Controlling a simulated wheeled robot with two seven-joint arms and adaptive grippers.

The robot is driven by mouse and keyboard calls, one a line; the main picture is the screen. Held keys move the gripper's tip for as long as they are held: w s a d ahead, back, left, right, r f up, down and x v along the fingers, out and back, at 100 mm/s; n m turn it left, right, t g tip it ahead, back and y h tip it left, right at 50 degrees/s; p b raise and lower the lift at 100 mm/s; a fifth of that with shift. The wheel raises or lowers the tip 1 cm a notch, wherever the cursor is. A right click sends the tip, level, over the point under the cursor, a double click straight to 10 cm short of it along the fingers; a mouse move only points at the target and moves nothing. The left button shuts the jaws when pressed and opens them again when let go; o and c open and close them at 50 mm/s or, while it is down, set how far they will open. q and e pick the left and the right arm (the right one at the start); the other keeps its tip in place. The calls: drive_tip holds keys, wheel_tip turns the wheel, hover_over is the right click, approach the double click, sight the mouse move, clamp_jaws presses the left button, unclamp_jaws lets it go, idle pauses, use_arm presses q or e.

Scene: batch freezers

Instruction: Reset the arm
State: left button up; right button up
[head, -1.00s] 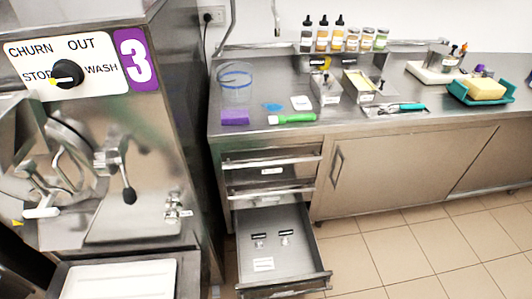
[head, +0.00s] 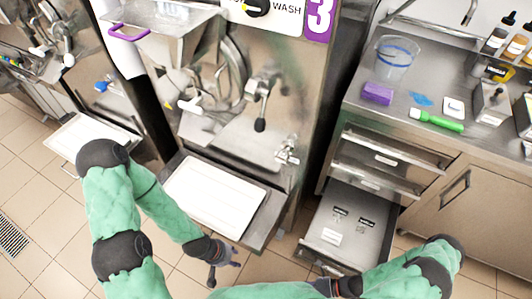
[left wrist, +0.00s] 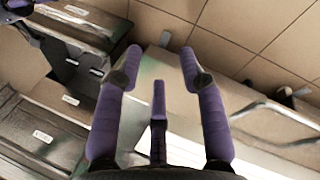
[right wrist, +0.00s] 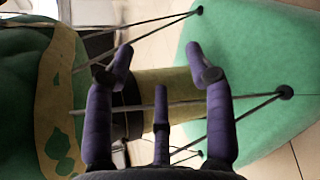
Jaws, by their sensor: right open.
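My left arm comes in from the left in the head view, bent at the elbow, in green cover with dark joints. Its gripper (head: 224,262) hangs in front of the freezer, low near the drip shelf, and touches nothing I can see. In the left wrist view its purple fingers (left wrist: 161,62) are spread and empty. My right arm shows at the lower right of the head view, but its fingers are not clear there. In the right wrist view the right gripper (right wrist: 160,64) is open and empty, with green-covered parts of my own body behind it.
An open drawer (head: 345,225) juts out at the right, near my right arm. The counter above holds a clear container (head: 393,62), a purple sponge (head: 377,93) and a green-handled tool (head: 437,121).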

drive_tip(key=w+a+r+n+h+p, duration=0.1)
drive_tip(key=w+r+n+h, duration=0.2)
drive_tip(key=r+n, duration=0.3)
drive_tip(key=w+a+r+n+h+p, duration=0.1)
drive_tip(key=w+r+n+h, duration=0.2)
drive_tip(key=n, duration=0.8)
drive_tip(key=w+a+r+n+g+h+p, duration=0.1)
drive_tip(key=w+a+r+n+h, duration=0.1)
drive_tip(key=r+n, duration=0.6)
drive_tip(key=shift+w+r+n+h, duration=0.3)
drive_tip(key=shift+w+n+h, duration=0.2)
drive_tip(key=shift+w+h, duration=0.5)
drive_tip(key=shift+w+a, duration=0.1)
drive_tip(key=shift+w, duration=0.1)
